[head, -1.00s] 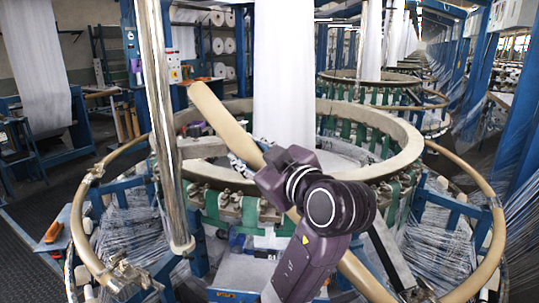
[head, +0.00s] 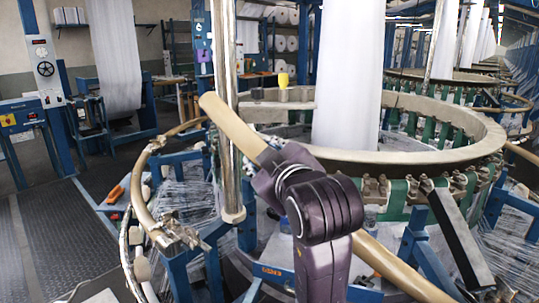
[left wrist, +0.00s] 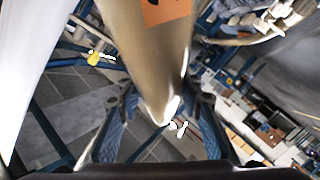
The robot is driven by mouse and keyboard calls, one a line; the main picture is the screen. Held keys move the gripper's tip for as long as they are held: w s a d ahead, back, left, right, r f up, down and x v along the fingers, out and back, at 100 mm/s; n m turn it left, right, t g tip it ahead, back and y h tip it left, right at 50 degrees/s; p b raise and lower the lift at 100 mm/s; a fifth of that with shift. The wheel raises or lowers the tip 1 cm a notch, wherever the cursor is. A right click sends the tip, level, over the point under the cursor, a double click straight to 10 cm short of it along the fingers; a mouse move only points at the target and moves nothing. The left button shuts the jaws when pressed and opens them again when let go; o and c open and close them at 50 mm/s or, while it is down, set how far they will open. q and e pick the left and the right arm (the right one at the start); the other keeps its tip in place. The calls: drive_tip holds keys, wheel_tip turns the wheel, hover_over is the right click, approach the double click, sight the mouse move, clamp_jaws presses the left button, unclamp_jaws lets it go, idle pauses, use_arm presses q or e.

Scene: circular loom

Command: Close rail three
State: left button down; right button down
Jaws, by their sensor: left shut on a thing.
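My left gripper (head: 268,172) is shut on a tan rail (head: 232,122) in the head view. The rail slants from upper left to lower right, its upper end in front of a shiny upright post (head: 226,60). Part of the rail is hidden behind my purple wrist. In the left wrist view the rail (left wrist: 150,65) runs between the two blue fingers and bears an orange label. A curved tan rail (head: 142,192) with metal end fittings stands at the loom's left side. My right gripper is not in view.
The loom's large beige ring (head: 430,158) surrounds a hanging white fabric tube (head: 346,80). A dark slanted bar (head: 455,235) stands at the right. Blue machine frames stand at the back left. Dark floor (head: 70,240) is open at the left.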

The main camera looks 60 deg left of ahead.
use_arm(q)
drive_tip(key=c, duration=1.3)
unclamp_jaws()
drive_tip(key=shift+r, duration=5.05)
drive_tip(key=p+v, duration=0.1)
drive_tip(key=v, duration=0.8)
drive_tip(key=shift+w+f, duration=0.1)
drive_tip(key=shift+f, duration=0.05)
